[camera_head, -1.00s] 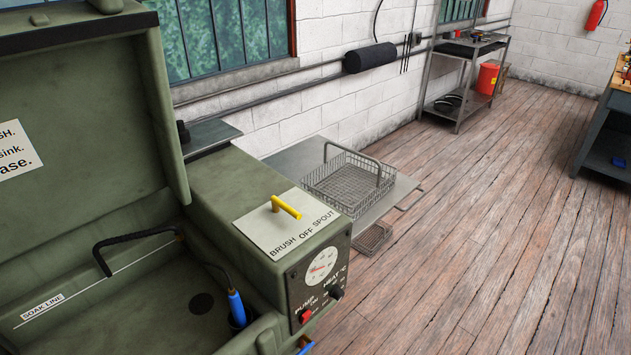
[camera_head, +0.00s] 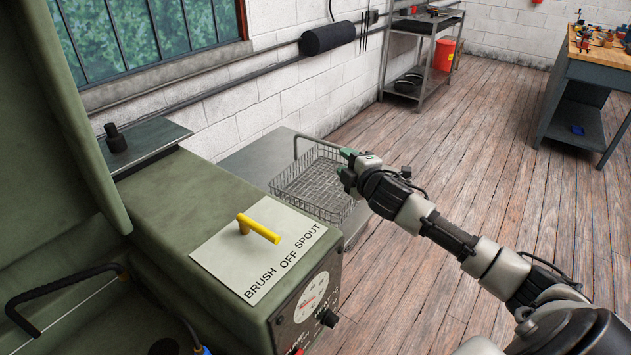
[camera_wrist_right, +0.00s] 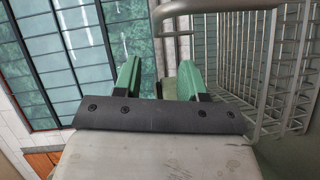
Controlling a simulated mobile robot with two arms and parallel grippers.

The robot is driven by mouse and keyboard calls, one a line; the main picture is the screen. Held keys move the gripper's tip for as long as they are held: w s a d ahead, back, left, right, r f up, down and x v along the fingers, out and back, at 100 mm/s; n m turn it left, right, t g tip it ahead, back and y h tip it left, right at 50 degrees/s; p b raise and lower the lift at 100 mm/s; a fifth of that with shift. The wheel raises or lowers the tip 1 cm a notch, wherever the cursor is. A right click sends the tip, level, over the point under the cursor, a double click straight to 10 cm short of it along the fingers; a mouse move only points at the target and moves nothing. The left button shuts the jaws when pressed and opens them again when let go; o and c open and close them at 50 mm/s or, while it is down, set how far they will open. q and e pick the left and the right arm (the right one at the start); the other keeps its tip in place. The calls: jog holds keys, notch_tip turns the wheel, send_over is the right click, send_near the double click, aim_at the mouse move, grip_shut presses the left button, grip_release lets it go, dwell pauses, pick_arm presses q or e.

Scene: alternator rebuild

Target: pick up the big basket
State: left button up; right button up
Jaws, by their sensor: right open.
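The big basket (camera_head: 318,182) is a grey wire mesh basket with an upright handle, standing on a metal shelf (camera_head: 243,160) beside the green parts washer. My right gripper (camera_head: 346,158) is at the right end of the basket's handle, and my arm hides part of the basket's right side. In the right wrist view my right gripper (camera_wrist_right: 160,78) shows two green fingers spread apart with nothing between them. The handle bar (camera_wrist_right: 190,6) lies just beyond the fingertips, and the basket's wire side (camera_wrist_right: 270,65) fills the right. My left gripper is not in view.
The green washer (camera_head: 190,220) with a yellow lever (camera_head: 258,229) stands at the left, lid raised. A wall and window are behind the basket. A metal rack (camera_head: 420,55) and a workbench (camera_head: 585,85) stand farther off. The wooden floor (camera_head: 470,180) between is open.

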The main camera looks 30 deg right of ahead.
aim_at(328, 145)
jog(key=w, duration=0.2)
jog(key=w+p, duration=0.1)
jog(key=w, duration=0.5)
jog(key=shift+d+p, duration=0.35)
jog(key=shift+d, duration=0.05)
jog(key=shift+w+f, duration=0.2)
jog(key=shift+w, duration=0.3)
jog(key=shift+c, duration=0.3)
grip_shut()
dwell(0.4)
